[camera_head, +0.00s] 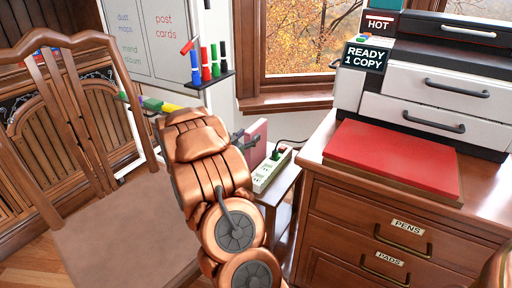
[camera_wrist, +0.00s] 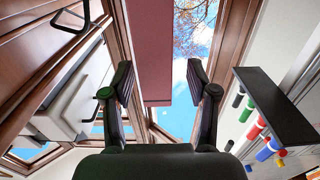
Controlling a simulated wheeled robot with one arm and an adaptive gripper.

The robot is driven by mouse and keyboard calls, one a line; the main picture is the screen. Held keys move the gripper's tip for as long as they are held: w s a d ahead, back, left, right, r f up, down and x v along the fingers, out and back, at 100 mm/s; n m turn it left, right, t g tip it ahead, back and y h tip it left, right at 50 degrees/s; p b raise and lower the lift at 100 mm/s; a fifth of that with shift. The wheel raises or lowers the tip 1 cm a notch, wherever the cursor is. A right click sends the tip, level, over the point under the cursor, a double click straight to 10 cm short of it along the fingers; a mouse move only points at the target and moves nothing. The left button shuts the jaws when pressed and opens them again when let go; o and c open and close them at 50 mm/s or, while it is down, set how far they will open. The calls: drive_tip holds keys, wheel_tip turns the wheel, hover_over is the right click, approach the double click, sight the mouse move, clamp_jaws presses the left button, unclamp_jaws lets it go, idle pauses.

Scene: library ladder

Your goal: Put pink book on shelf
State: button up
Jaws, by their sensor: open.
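The pink book (camera_head: 257,143) stands upright in the head view, beside a pale power strip, with its lower left part hidden by my arm. My gripper (camera_head: 245,135) is at its left side, mostly hidden behind my own wrist. In the wrist view the pink book (camera_wrist: 160,45) shows as a flat pink face reaching down between the two fingers of my gripper (camera_wrist: 160,82). The fingers are apart, and I cannot tell whether either one touches the book. No bookshelf is clearly recognisable in either view.
The power strip (camera_head: 271,170) lies on a small side stand (camera_head: 283,188). A wooden drawer cabinet (camera_head: 372,220) with a red pad (camera_head: 390,158) and printer is on the right. A chair (camera_head: 115,215) is on the left. A marker ledge (camera_head: 209,80) is behind.

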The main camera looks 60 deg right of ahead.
sight(256, 130)
drive_tip(key=d, duration=0.1)
drive_tip(key=d+b, duration=0.1)
drive_tip(key=d, duration=0.1)
drive_tip(key=shift+s+d, duration=0.2)
drive_tip(key=shift+d, duration=0.05)
drive_tip(key=shift+w+d+b, duration=0.15)
drive_tip(key=shift+d+b, duration=0.2)
drive_tip(key=shift+d, duration=0.5)
drive_tip(key=shift+r, duration=0.1)
clamp_jaws()
